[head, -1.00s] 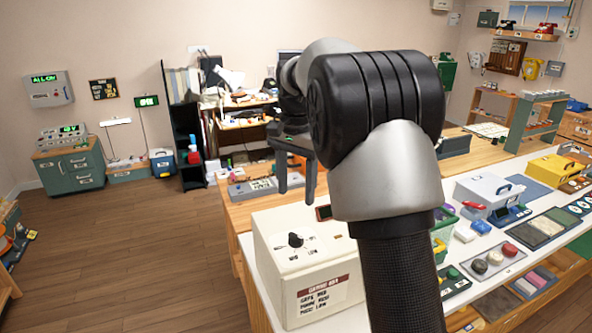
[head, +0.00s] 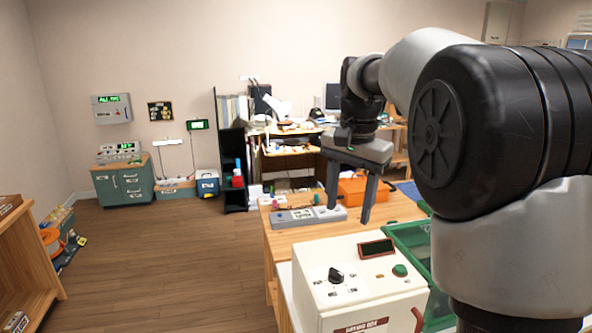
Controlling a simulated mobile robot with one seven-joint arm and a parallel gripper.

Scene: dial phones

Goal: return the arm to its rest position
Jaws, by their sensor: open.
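My gripper (head: 349,203) hangs from my arm in the middle of the head view, fingers pointing down. Its two dark fingers are spread apart with nothing between them. It is above or in front of the wooden bench top (head: 290,242); the exact height is hard to tell. A grey device panel (head: 298,219) lies on the bench just behind and left of the fingers. My arm covers much of the right side of the view.
A cream box with a black knob (head: 350,287) stands at the bench's near end, with a green crate (head: 408,245) beside it. A wooden shelf (head: 25,262) is at the left edge. The floor (head: 165,265) between is clear.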

